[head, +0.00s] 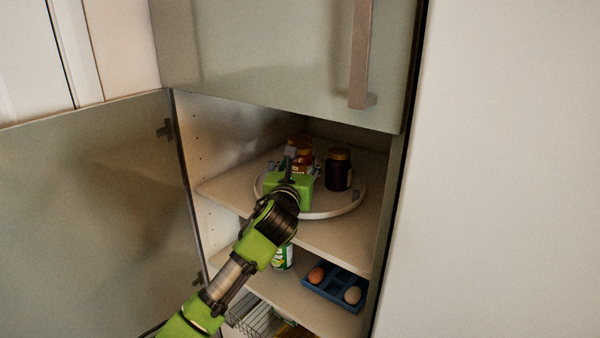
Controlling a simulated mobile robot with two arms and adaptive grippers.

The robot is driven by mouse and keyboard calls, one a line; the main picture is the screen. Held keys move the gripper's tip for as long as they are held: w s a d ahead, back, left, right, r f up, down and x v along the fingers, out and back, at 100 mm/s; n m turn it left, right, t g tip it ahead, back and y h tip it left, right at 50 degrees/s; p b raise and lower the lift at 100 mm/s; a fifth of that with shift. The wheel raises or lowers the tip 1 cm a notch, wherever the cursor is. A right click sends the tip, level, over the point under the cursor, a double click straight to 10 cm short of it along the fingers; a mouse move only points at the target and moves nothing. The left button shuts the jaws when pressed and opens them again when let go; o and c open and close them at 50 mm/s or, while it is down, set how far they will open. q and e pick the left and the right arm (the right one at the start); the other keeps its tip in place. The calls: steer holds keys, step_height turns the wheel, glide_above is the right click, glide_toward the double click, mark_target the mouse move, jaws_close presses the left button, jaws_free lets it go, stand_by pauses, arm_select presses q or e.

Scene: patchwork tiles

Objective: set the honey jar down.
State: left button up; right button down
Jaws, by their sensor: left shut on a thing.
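The honey jar (304,155), amber with a pale label low on its side, is partly hidden behind my left gripper in the head view. My left gripper (291,160) reaches into the cupboard and is shut on this jar. The jar is at the left part of a round white tray (326,215) on the upper shelf. I cannot tell whether its base touches the tray. My right gripper is not in view.
A dark jar with a gold lid (339,169) stands on the tray, right of my gripper. The lower shelf holds a green-and-white can (283,258) and a blue egg holder (334,288) with two eggs. An open door (90,220) is at left; a closed door (270,55) hangs above.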

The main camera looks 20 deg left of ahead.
arm_select(q)
steer(key=shift+f, duration=1.3)
steer(key=shift+f, duration=0.15)
steer(key=o, duration=1.6)
steer(key=shift+s+f, duration=0.1)
steer(key=shift+f, duration=0.05)
steer(key=shift+c, duration=0.2)
steer(key=shift+s, duration=0.35)
steer(key=s, duration=0.3)
steer(key=s+d+b, duration=0.1)
steer(key=s, duration=0.7)
steer(key=shift+s+d, duration=0.15)
steer(key=shift+d, duration=0.05)
